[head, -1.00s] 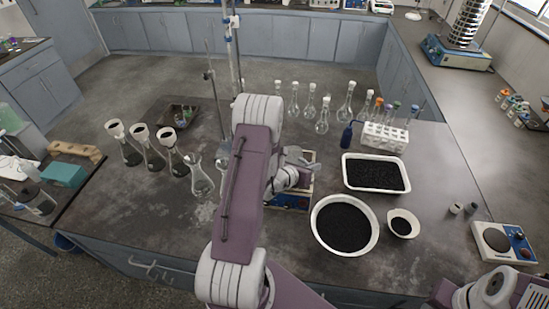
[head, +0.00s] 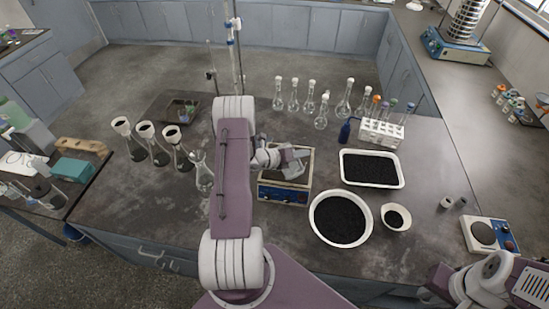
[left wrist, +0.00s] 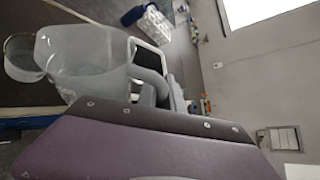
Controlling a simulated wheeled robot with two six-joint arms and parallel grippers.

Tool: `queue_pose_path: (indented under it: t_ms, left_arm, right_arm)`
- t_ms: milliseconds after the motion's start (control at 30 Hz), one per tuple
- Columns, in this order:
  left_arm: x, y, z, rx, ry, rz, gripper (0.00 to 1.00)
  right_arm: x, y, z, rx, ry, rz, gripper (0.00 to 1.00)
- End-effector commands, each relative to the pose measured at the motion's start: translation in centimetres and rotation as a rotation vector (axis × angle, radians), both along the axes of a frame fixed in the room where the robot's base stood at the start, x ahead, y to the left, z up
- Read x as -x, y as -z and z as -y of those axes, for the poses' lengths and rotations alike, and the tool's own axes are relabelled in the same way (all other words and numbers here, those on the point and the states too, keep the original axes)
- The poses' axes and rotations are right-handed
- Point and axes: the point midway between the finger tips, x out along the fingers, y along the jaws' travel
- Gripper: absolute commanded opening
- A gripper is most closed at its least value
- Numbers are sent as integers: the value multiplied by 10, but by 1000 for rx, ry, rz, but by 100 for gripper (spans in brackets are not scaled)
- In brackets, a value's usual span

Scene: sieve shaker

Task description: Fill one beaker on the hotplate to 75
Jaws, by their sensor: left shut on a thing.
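A clear, frosted jug (left wrist: 85,60) with a handle shows in the left wrist view. My left gripper (left wrist: 158,82) is shut on its handle. The jug looks tilted, with its mouth towards a glass beaker (left wrist: 20,58) at the picture's left edge. I cannot tell whether liquid is flowing or how high it stands. In the head view my left gripper (head: 292,160) is over a hotplate (head: 283,194) with a blue front. Jug and beaker are hard to make out there. My right arm shows at the lower right, its gripper out of frame.
Several flasks, some with funnels (head: 146,131), stand left, with an open flask (head: 203,176) near my arm. Bowls (head: 341,239) and a tray (head: 347,178) of black grains lie right. A tube rack (head: 381,133) and blue wash bottle (head: 345,131) stand behind.

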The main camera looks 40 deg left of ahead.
Motion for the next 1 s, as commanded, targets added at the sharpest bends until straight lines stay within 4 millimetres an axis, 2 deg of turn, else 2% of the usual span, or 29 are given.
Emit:
queue_pose_path:
  t_ms: [1000]
  left_arm:
    - [-1,1,-3,56,1,-10,0]
  right_arm:
    - [0,0,0,0,0,0,18]
